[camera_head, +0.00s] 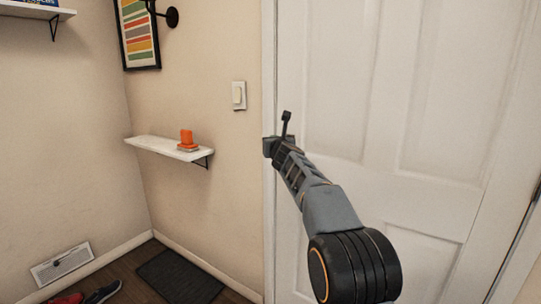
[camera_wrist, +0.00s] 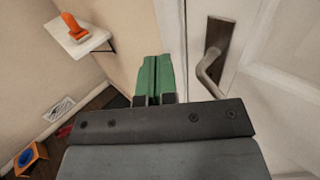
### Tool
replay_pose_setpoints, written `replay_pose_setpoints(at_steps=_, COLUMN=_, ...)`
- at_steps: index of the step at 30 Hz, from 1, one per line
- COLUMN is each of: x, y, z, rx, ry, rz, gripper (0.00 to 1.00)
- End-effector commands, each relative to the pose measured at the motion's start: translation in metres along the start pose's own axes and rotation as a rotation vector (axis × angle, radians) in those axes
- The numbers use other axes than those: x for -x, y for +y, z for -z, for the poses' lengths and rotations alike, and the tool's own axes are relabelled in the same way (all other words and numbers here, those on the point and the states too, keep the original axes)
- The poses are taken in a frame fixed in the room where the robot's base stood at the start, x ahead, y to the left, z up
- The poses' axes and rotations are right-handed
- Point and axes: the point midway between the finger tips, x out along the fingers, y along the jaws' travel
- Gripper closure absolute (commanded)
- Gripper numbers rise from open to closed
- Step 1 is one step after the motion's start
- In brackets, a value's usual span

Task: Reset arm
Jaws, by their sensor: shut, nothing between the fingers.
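My gripper (camera_wrist: 154,76) shows from behind in the wrist view, its two green fingers together with nothing between them. In the head view the arm reaches up from the lower right, and its end is in front of the left edge of the white door (camera_head: 421,120). The fingers are hard to make out there. In the wrist view a dark door handle (camera_wrist: 209,70) is to the right of the fingers, apart from them in the picture.
A white wall shelf (camera_head: 155,147) holds an orange object (camera_head: 186,138), left of the arm. A light switch (camera_head: 239,95) is beside the door frame. Shoes (camera_head: 101,292), a dark mat (camera_head: 179,277) and an orange-and-blue object (camera_wrist: 27,158) are on the floor.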

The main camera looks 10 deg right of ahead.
Motion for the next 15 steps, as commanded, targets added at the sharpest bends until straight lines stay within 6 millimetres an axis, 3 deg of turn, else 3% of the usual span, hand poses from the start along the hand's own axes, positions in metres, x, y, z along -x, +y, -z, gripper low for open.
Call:
replay_pose_setpoints(at_steps=9, x=0.017, y=0.019, z=-0.001, rx=0.08, ry=-0.01, rz=-0.02, gripper=1.0)
replay_pose_setpoints(at_steps=11, x=0.017, y=0.028, z=0.003, rx=0.23, ry=-0.022, rz=-0.067, gripper=1.0)
replay_pose_setpoints(at_steps=15, x=0.029, y=0.058, z=0.059, rx=0.736, ry=0.016, rz=-0.267, gripper=1.0)
